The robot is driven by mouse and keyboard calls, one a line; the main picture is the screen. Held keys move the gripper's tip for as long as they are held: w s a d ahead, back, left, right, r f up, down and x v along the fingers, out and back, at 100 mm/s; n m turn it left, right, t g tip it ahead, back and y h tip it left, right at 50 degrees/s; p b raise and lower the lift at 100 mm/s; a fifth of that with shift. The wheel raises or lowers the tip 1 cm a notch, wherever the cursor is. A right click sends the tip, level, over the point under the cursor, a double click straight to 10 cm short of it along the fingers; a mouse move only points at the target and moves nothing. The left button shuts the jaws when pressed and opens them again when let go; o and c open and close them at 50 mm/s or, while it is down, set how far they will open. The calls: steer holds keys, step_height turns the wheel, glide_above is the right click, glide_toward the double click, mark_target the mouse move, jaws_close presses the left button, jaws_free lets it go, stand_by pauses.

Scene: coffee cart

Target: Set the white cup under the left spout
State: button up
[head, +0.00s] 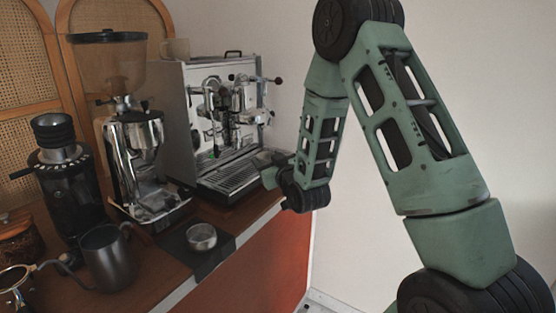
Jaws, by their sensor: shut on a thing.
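The espresso machine (228,118) stands at the back of the cart, with its chrome group and spout area above a slatted drip tray (230,176). The left spout is too small to tell apart from the other chrome parts. My gripper (268,170) is at the right front of the drip tray, small and partly hidden by its own wrist. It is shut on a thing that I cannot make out. I see no clear white cup at the gripper or on the tray. A pale beige cup (174,49) sits on top of the machine.
A chrome grinder (140,150) stands left of the machine, and a dark grinder (65,185) further left. The wall is to the right.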

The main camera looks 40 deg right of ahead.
steer(key=shift+w+a+f+b, duration=0.1)
steer(key=shift+w+a+b, duration=0.3)
steer(key=shift+w, duration=0.95)
steer(key=shift+w+a+f+b, duration=0.1)
steer(key=shift+w+a, duration=0.45)
steer(key=shift+w, duration=0.75)
steer(key=shift+w+a+f+b, duration=0.15)
steer(key=shift+w+a, duration=0.35)
steer(key=shift+w, duration=0.85)
steer(key=shift+r, duration=0.1)
steer(key=shift+b, duration=0.6)
steer(key=o, duration=1.2)
steer(key=shift+o, duration=0.2)
steer(key=shift+s+f, duration=0.1)
steer(key=shift+f, duration=0.1)
